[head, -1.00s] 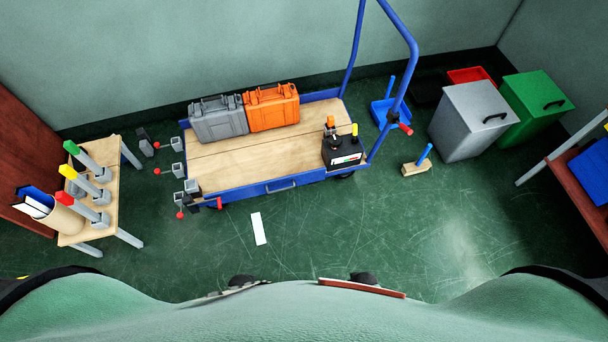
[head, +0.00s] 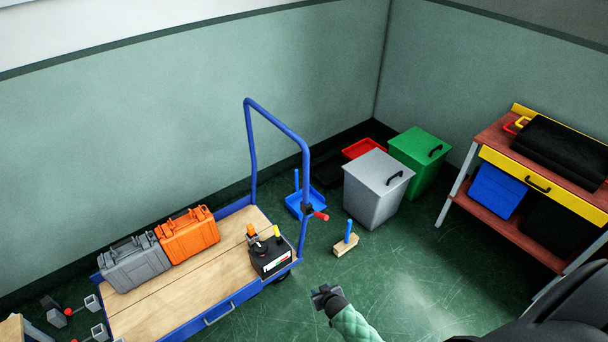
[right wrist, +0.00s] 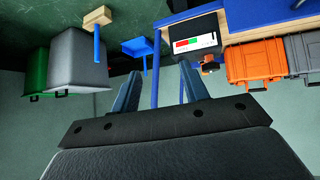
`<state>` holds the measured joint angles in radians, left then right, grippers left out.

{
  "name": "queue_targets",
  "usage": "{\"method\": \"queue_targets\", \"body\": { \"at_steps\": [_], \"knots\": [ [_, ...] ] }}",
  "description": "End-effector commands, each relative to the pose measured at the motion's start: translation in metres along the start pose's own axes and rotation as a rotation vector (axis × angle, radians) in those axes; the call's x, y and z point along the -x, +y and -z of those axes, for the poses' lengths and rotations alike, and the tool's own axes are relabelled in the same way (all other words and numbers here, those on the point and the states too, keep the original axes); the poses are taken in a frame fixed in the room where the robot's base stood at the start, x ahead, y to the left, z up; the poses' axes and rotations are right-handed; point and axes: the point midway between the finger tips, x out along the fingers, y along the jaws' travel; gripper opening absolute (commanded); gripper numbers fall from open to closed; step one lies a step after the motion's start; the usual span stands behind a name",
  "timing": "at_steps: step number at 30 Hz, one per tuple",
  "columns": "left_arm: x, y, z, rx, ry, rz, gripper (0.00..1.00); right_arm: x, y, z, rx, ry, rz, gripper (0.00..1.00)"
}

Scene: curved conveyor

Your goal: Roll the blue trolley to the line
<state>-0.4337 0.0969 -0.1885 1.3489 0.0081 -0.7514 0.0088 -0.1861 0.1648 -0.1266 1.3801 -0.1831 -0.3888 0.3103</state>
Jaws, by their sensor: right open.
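The blue trolley (head: 210,276), with a wooden deck, stands at lower left in the head view. A grey case (head: 134,266), an orange case (head: 188,238) and a black box (head: 271,263) ride on the deck. My right gripper (head: 322,296) is over the floor, right of the trolley, apart from the handle. In the right wrist view its two fingers (right wrist: 161,72) are spread and empty. My left gripper is not visible, nor is a floor line.
Grey (head: 374,190) and green (head: 425,155) bins and a workbench (head: 515,180) stand at right. Floor between block and bench is open.

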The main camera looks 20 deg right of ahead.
Motion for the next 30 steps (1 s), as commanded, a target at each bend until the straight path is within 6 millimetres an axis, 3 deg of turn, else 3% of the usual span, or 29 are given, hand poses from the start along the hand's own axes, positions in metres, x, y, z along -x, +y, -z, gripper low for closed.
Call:
{"method": "queue_targets", "body": {
  "at_steps": [1, 6, 9, 13, 15, 18, 26, 30],
  "knots": [
    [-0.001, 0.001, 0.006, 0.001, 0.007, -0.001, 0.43, -0.009, 0.015, 0.048, -0.009, 0.087, -0.008, 0.45],
    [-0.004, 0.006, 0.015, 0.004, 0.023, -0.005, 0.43, -0.020, 0.059, 0.193, -0.044, 0.370, -0.001, 0.45],
    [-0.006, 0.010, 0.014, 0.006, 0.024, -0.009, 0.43, -0.016, 0.078, 0.266, -0.054, 0.509, 0.019, 0.45],
    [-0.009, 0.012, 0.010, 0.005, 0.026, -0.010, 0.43, -0.005, 0.097, 0.338, -0.058, 0.649, 0.049, 0.45],
    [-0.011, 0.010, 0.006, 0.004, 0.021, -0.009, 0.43, 0.000, 0.104, 0.365, -0.058, 0.701, 0.065, 0.45],
    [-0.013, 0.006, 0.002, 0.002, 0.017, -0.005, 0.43, 0.006, 0.109, 0.388, -0.057, 0.746, 0.081, 0.45],
    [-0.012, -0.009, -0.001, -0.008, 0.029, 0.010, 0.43, 0.000, 0.110, 0.407, -0.058, 0.764, 0.087, 0.45],
    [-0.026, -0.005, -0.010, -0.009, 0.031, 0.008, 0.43, -0.013, 0.109, 0.420, -0.060, 0.763, 0.086, 0.45]
  ]
}}
